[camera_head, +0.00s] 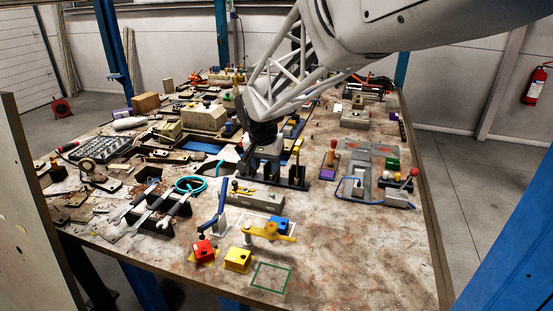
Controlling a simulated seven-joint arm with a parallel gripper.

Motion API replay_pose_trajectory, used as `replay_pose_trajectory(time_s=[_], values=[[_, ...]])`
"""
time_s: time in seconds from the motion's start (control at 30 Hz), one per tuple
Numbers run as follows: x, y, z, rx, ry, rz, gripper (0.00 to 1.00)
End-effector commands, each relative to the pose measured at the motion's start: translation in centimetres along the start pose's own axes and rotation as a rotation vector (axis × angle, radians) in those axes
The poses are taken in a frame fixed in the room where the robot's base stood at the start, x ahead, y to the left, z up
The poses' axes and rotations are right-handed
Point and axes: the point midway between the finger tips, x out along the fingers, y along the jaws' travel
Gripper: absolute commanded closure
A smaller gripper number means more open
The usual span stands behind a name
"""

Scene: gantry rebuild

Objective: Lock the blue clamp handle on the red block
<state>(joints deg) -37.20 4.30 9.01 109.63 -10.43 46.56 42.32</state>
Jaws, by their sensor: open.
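The red block (203,251) sits near the front of the table, left of a yellow block (238,259). The blue clamp handle (221,204) stands up at a steep tilt just behind the red block, and its lower end comes down close to the block. I cannot tell whether the clamp touches the block. My gripper (266,150) is farther back and to the right, at the end of my pale arm, above a dark grey fixture. It is open and apart from the handle. Its fingertips are hard to make out against the dark parts.
A green square outline (272,278) marks the front. The dark grey fixture (289,176) has upright plates. The front right tabletop is clear.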

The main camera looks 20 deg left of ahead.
Motion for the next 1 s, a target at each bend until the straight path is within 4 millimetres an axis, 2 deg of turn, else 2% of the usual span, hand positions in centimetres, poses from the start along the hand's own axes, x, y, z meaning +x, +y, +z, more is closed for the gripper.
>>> replay_pose_trajectory(time_s=[0.03,0.2,0.3,0.4,0.57,1.0], values=[[0.7,-2.0,0.5,-0.02,0.022,-0.015,0.54],[2.4,-7.5,1.7,-0.062,0.092,-0.075,0.54],[3.0,-10.0,2.4,-0.081,0.122,-0.105,0.54],[3.4,-11.6,3.0,-0.092,0.14,-0.127,0.54],[3.7,-12.7,3.3,-0.102,0.153,-0.142,0.54],[3.9,-12.8,3.3,-0.101,0.153,-0.142,0.54]])
